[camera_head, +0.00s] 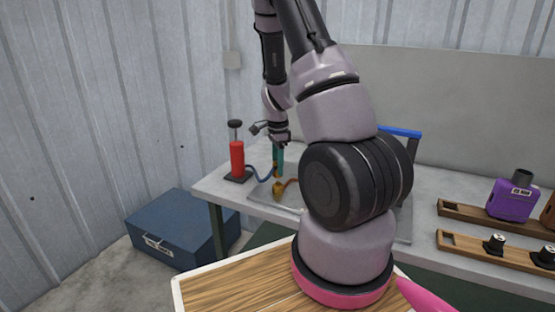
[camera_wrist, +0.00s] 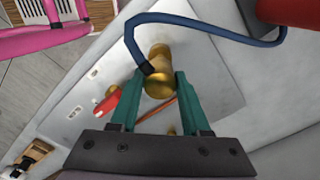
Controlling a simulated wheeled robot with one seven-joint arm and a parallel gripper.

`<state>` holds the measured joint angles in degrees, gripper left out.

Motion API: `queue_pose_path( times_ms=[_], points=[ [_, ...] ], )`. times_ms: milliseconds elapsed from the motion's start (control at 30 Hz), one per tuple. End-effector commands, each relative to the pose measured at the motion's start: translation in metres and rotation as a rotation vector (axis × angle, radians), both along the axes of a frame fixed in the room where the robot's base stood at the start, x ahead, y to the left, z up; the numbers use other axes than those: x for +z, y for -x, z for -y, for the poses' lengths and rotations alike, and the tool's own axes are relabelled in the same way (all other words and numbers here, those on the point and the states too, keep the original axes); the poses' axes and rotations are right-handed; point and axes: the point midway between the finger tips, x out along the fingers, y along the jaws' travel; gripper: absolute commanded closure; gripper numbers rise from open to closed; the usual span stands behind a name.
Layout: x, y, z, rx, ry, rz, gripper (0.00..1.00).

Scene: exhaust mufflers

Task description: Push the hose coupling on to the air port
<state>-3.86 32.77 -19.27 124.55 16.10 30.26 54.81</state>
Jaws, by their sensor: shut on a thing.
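My gripper (camera_head: 278,172) points down over the metal plate on the bench, its teal fingers shut on the brass hose coupling (camera_wrist: 160,84). In the wrist view the coupling sits between the fingertips (camera_wrist: 154,80), with the blue hose (camera_wrist: 210,27) joined to its side. The hose loops to a red pump (camera_head: 237,160). In the head view a brass fitting (camera_head: 278,188) stands on the plate just below the fingertips; it may be the air port. I cannot tell whether the coupling touches it. In the wrist view, more brass shows directly beyond the coupling.
The grey plate (camera_head: 262,195) lies on the bench. A red lever (camera_wrist: 103,107) and an orange-brown hose (camera_wrist: 155,112) are close to the fingers. A purple block (camera_head: 512,198) and wooden racks (camera_head: 470,243) are at the right. A blue case (camera_head: 180,225) is on the floor.

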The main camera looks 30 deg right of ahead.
Motion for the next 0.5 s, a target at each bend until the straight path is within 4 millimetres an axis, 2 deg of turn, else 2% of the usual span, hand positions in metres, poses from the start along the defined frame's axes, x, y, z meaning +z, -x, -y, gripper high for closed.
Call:
queue_pose_path(
  times_ms=[200,500],
  points=[
    [-0.018,0.0,0.0,-0.001,0.0,-0.001,1.0],
    [-0.028,0.0,0.0,-0.001,-0.001,0.0,1.0]
  ],
)
